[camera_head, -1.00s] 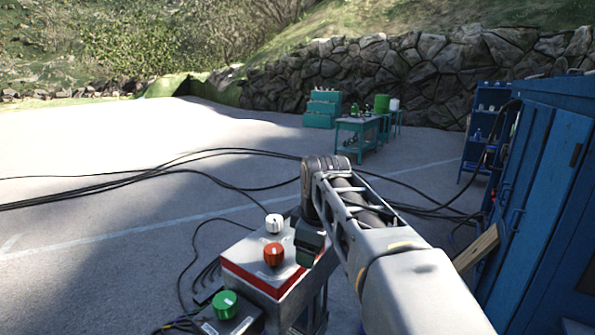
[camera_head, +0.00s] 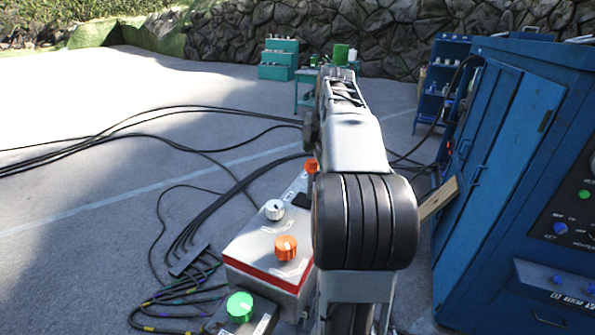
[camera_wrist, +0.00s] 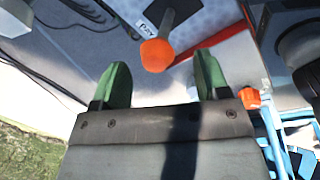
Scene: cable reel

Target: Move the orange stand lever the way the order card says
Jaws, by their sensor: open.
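An orange ball-ended lever (camera_wrist: 157,55) with a grey shaft shows in the wrist view, in line with the gap between my gripper's two green fingers. My gripper (camera_wrist: 161,62) is open, with space on both sides of the orange end. I cannot tell how deep the end sits between the fingers. In the head view an orange end (camera_head: 311,166) shows beside my arm, perhaps this same lever; my arm hides much around it.
A grey box (camera_head: 250,255) with a red stripe carries a white knob (camera_head: 273,210) and an orange knob (camera_head: 286,247). A green knob (camera_head: 240,306) sits in front. Black cables (camera_head: 190,150) cross the ground at left. A blue cabinet (camera_head: 490,190) closes off the right.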

